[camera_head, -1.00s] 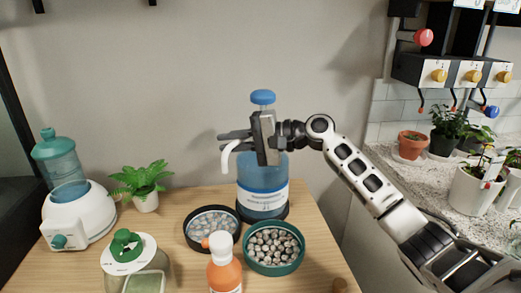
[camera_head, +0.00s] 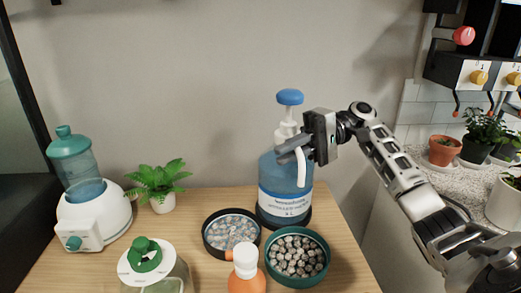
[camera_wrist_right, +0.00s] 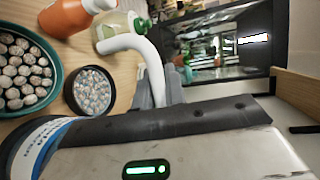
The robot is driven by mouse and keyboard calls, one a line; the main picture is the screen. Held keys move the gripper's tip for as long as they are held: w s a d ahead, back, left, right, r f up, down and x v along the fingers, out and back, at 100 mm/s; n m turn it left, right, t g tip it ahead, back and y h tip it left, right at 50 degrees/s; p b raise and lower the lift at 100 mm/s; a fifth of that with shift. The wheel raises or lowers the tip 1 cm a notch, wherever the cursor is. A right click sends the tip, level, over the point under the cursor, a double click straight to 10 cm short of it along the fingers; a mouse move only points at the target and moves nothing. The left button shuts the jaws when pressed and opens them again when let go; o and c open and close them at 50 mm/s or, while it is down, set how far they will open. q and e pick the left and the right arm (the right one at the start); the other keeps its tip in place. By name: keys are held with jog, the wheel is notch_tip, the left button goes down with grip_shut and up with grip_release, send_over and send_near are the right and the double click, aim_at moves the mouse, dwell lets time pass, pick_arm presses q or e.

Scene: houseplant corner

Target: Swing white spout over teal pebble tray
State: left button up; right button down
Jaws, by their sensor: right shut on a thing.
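The white spout (camera_head: 302,168) belongs to the pump on a blue bottle (camera_head: 288,184) with a blue knob on top. It points toward the front, its tip hanging down behind the teal pebble tray (camera_head: 326,262) in the head view. My right gripper (camera_head: 286,151) is shut on the white spout beside the pump neck. In the right wrist view, the spout (camera_wrist_right: 157,72) curves out from between the fingers, and the teal tray (camera_wrist_right: 57,72) is at the left. Whether the tip is directly over the tray is unclear. My left gripper is not in view.
A black-rimmed pebble tray (camera_head: 207,243) stands left of the teal one. An orange bottle (camera_head: 247,283) and a green-lidded jar (camera_head: 146,262) stand in front. A small fern (camera_head: 158,178) and a white-and-teal appliance (camera_head: 92,218) are at the left.

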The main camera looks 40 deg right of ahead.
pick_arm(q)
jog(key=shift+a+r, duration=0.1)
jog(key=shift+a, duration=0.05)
pick_arm(e)
jog(key=shift+s+d, duration=0.15)
jog(key=shift+d, duration=0.1)
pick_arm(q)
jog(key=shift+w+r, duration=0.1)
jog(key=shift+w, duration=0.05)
pick_arm(e)
jog(key=shift+r+g, duration=0.1)
jog(key=shift+g, duration=0.2)
jog(key=c, duration=1.5)
grip_release()
jog(key=shift+o, duration=0.2)
